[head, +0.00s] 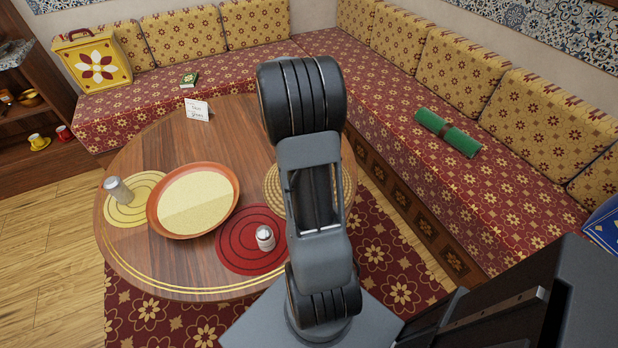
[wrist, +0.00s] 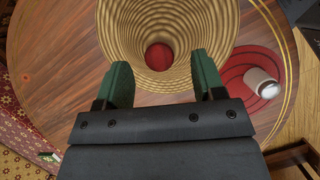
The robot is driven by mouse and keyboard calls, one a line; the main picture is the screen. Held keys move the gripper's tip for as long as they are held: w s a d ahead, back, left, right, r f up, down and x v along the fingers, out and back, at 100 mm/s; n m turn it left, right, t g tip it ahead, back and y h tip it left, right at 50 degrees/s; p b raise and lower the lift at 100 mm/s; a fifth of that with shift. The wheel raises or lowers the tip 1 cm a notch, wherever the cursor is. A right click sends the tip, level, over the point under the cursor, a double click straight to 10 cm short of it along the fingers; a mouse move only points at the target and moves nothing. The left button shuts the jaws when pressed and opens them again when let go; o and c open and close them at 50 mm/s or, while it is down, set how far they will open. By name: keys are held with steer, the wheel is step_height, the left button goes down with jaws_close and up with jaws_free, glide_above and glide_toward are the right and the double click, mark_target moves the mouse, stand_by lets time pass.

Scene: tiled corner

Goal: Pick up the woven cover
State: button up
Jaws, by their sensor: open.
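The woven cover (wrist: 125,35) is a tan, ringed, cone-like form filling the top middle of the wrist view, with a red round spot at its centre. I cannot tell whether that spot is a knob or an opening. In the head view the cover (head: 275,184) shows at the table's right side, mostly hidden behind my arm. My gripper (wrist: 163,80) is open in the wrist view, its two green fingers apart on either side of the cover's near part. I see no clear grip on it. In the head view my gripper is hidden by my arm.
The round table (head: 150,262) also holds a shallow dish (head: 195,200), a shaker (head: 118,190) on a yellow mat, another shaker (head: 265,237) on a red mat (head: 235,255), and a card (head: 197,110). A green roll (head: 448,132) lies on the bench.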

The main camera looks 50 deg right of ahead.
steer(key=shift+x, duration=1.65)
steer(key=shift+c, duration=0.3)
steer(key=shift+a+f, duration=0.1)
jaws_close()
